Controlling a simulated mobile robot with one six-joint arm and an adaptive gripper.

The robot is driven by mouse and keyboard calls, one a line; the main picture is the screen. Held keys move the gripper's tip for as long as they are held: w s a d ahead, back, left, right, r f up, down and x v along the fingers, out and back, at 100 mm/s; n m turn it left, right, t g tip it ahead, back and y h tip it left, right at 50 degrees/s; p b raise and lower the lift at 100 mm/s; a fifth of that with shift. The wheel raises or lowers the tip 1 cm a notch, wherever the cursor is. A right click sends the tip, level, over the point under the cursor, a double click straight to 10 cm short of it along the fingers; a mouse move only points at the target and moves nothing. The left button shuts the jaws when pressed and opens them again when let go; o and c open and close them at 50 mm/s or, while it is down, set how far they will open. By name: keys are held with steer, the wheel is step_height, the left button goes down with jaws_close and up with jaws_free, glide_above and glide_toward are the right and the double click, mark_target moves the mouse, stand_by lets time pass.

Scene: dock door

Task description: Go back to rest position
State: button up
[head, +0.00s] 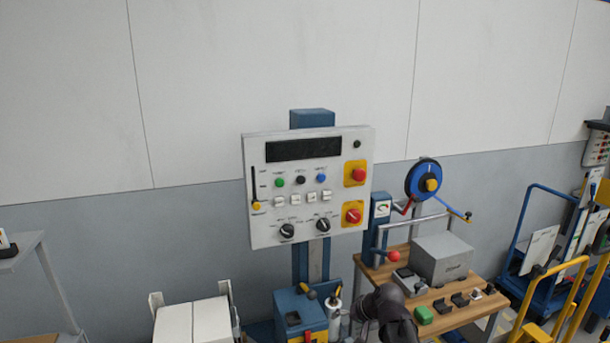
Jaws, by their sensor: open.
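A dark rounded part of my arm shows at the bottom edge, right of the middle, in front of the wooden workbench (455,318). My gripper is not in view, so what it is near cannot be told. A white control panel (263,226) stands upright on a blue post (312,119). It has a dark display (304,149), small coloured buttons, a slider with a yellow knob (257,206), two black rotary knobs (287,230) and two red buttons on yellow plates (359,174).
White boxes (193,323) stand lower left beside a grey shelf (22,250). Blue (525,215) and yellow (560,290) carts stand at right.

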steer(key=s+d+f+n+g+h, duration=0.1)
steer(key=s+d+g+h, duration=0.1)
steer(key=s, duration=0.4)
steer(key=s+d+f+g+h, duration=0.2)
steer(key=s+d+h, duration=0.1)
steer(key=s, duration=0.4)
steer(key=shift+d+f+n+g+h, duration=0.3)
steer(key=shift+n, duration=0.1)
steer(key=shift+w, duration=0.1)
